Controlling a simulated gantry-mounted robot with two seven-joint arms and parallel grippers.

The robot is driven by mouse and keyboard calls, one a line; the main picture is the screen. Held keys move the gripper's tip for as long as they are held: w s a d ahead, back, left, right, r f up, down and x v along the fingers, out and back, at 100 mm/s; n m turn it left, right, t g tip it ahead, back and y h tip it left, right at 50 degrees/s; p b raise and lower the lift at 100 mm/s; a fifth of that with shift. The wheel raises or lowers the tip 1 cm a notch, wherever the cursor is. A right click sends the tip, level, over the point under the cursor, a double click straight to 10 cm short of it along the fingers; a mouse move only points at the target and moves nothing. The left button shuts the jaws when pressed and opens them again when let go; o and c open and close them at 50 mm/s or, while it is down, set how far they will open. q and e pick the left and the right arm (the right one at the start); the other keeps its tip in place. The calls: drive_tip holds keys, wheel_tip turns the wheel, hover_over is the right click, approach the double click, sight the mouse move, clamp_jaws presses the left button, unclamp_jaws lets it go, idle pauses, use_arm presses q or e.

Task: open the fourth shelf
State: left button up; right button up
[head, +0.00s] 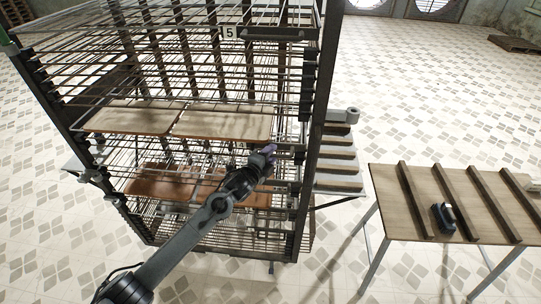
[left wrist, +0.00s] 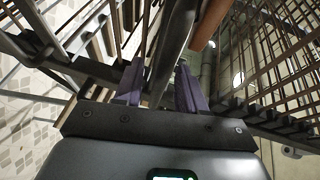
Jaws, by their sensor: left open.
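The tall dark metal rack (head: 319,110) holds many stacked wire shelves. A label reading 5 (head: 230,32) sits on the top front edge, beside a dark handle (head: 272,34); I see no readable label for the fourth shelf. My left gripper (head: 269,150) is at the rack's front right, just below the light-brown boards (head: 222,124). In the left wrist view its purple fingers (left wrist: 158,70) are apart, with a dark grey bar (left wrist: 172,50) showing between them. I cannot tell whether they touch it. My right gripper is not in view.
Orange-brown boards (head: 160,182) lie on a lower shelf. At right, a wooden table (head: 388,178) carries dark strips and a small dark blue tool (head: 447,215). A slatted stand (head: 335,180) is close beside the rack. Tiled floor is open beyond.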

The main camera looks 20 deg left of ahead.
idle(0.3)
use_arm(q)
clamp_jaws()
drive_tip(key=shift+d, duration=0.1)
